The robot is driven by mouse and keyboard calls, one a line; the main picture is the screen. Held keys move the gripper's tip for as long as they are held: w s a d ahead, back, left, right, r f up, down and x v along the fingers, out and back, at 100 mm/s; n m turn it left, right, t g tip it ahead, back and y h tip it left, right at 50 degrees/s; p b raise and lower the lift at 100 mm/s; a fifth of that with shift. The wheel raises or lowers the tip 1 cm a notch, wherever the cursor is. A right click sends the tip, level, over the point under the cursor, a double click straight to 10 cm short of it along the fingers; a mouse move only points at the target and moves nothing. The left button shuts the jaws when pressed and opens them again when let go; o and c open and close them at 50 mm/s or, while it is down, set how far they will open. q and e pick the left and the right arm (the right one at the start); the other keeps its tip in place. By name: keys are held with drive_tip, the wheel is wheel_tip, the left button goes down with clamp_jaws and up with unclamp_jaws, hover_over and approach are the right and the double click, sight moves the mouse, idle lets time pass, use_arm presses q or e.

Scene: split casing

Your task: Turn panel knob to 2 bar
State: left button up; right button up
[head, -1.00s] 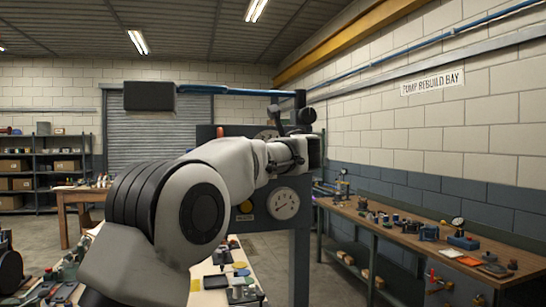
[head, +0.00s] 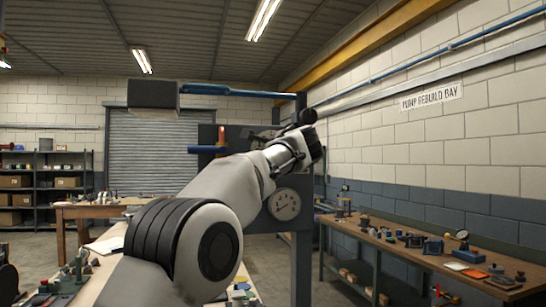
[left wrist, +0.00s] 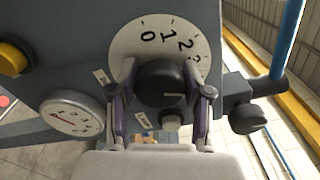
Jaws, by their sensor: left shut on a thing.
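In the left wrist view the black panel knob (left wrist: 158,80) sits on a round white dial plate (left wrist: 130,42) with printed numbers; 0 and 2 are legible. A pale mark on the knob's face lies toward the lower right. My left gripper (left wrist: 161,100) has one finger on each side of the knob and is shut on it. In the head view my left arm covers much of the panel (head: 208,133), and the knob cannot be made out. My right gripper is in neither current view.
A pressure gauge (left wrist: 72,115) and a yellow button (left wrist: 13,58) are left of the knob. A black valve handle (left wrist: 247,118) and a blue pipe (left wrist: 289,38) are close on the right. A workbench (head: 400,250) with several parts stands along the right wall.

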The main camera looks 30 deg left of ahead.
use_arm(q)
drive_tip(key=n, duration=0.1)
drive_tip(key=n+b, duration=0.1)
drive_tip(key=n, duration=0.2)
drive_tip(key=shift+f+n, duration=0.25)
drive_tip(key=shift+n, duration=0.05)
drive_tip(key=shift+n+b, duration=0.8)
drive_tip(key=shift+n, duration=1.8)
drive_tip(key=o, duration=1.1)
drive_tip(key=shift+o, duration=0.2)
drive_tip(key=v, duration=1.2)
drive_tip(key=shift+w, duration=0.15)
